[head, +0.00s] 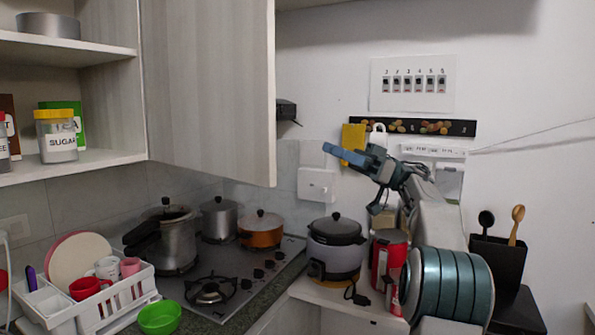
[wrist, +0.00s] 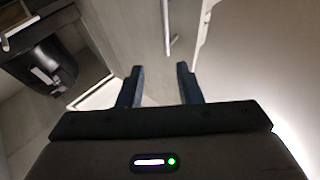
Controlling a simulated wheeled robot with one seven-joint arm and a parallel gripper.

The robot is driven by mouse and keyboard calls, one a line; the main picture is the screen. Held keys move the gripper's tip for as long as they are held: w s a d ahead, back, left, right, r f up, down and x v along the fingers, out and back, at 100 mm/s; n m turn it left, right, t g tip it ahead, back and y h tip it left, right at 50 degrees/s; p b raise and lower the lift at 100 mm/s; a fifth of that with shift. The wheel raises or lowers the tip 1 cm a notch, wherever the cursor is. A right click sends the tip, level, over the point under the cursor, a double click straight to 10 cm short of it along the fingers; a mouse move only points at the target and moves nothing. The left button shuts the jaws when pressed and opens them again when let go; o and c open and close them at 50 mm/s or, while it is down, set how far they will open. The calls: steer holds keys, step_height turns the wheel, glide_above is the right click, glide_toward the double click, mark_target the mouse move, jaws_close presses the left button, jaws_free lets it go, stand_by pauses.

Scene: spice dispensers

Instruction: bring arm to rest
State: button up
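My gripper (head: 343,153) is raised in the head view, in front of the wall and above the rice cooker, with its fingers pointing left. In the wrist view my gripper (wrist: 160,80) shows two dark fingers apart with nothing between them. The gripper touches nothing that I can see. My arm is folded back to the right at the right side of the head view and hides part of the wall and counter behind it.
The open cabinet door (head: 208,85) hangs left of my gripper. Below stand a rice cooker (head: 335,242), a red canister (head: 388,260) and a stove (head: 225,285) with pots. A black utensil holder (head: 497,262) is at right. A black wall strip (head: 460,128) is behind.

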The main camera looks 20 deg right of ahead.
steer(key=w+a+r+m+t+h, duration=0.3)
steer(key=w+m+t, duration=0.2)
steer(key=t, duration=0.4)
steer(key=w+a+r+m+t+h, duration=0.2)
steer(key=w+a+m+t+h, duration=0.15)
steer(key=m+t, duration=0.35)
step_height(320, 180, down, 4)
steer(key=w+m+t+h, duration=0.2)
steer(key=m+t+h, duration=0.25)
steer(key=h, duration=0.65)
steer(key=s+a+f+m+g+h, duration=0.15)
steer(key=s+f+g+h, duration=0.25)
steer(key=f, duration=0.4)
steer(key=s+f+m+g+h, duration=0.3)
steer(key=s+f+g, duration=0.1)
steer(key=f, duration=0.5)
steer(key=s+a+f+n+g, duration=0.1)
steer(key=s+a+f+g, duration=0.2)
steer(key=s+f, duration=0.4)
steer(key=s+a+f+n+g+y, duration=0.1)
steer(key=s+a+f+g, duration=0.2)
steer(key=s+f+g, duration=0.2)
steer(key=s+a+f+n+g+y, duration=0.1)
steer(key=s+a+f+n+g, duration=0.1)
steer(key=s+f, duration=0.8)
steer(key=s+a+g, duration=0.1)
steer(key=s+g, duration=0.1)
steer(key=s, duration=0.3)
steer(key=shift+s+f, duration=0.2)
steer(key=shift+f, duration=0.15)
